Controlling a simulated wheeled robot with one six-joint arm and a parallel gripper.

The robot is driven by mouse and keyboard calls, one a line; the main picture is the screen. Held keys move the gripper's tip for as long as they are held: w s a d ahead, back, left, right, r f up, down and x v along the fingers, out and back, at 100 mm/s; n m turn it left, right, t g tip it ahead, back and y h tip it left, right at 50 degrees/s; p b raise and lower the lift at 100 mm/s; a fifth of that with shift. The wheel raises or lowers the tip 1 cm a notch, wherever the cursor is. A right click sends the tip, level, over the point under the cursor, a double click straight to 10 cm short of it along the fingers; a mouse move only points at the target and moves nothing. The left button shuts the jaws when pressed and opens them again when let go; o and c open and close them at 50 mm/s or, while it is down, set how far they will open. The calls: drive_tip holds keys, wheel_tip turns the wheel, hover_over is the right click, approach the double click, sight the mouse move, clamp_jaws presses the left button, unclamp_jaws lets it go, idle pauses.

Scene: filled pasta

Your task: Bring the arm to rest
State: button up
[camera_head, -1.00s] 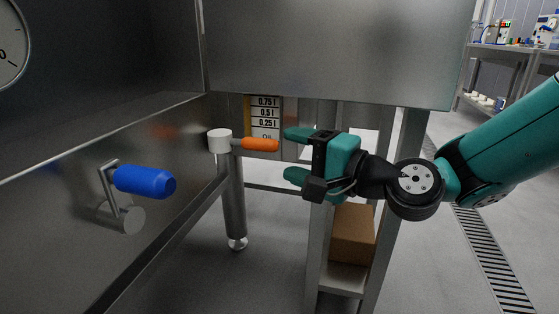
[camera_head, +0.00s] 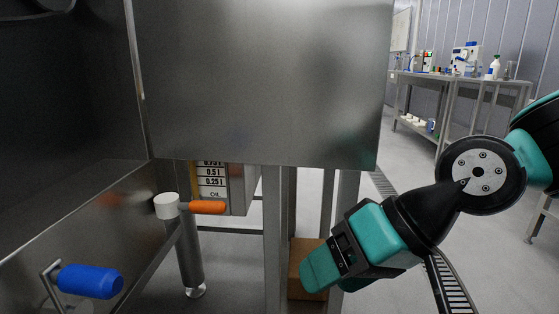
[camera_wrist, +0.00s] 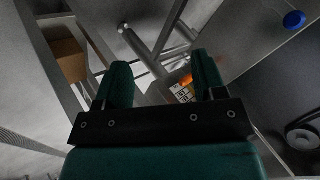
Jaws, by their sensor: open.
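My gripper (camera_head: 318,279) is at the lower middle of the head view, right of the orange-handled valve (camera_head: 207,207) and apart from it. It points down and to the left, in front of a cardboard box (camera_head: 301,262). In the wrist view my gripper (camera_wrist: 160,80) shows two teal fingers spread apart with nothing between them. My arm reaches in from the right side of the head view.
A steel machine (camera_head: 260,80) with a blue handle (camera_head: 90,281) stands left. An oil gauge (camera_head: 212,180) sits behind the orange handle. Steel legs stand near my gripper. A bench (camera_head: 460,82) with lab items is at the back right. Open floor lies between.

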drive_tip(key=s+d+r+n+g+h+p, duration=0.2)
drive_tip(key=s+d+h+p, duration=0.15)
drive_tip(key=s+d, duration=0.45)
wheel_tip(320, 180, up, 37)
drive_tip(key=w+p, duration=0.1)
drive_tip(key=p, duration=3.5)
drive_tip(key=shift+d, duration=0.25)
drive_tip(key=shift+h, duration=0.25)
drive_tip(key=shift+c, duration=0.2)
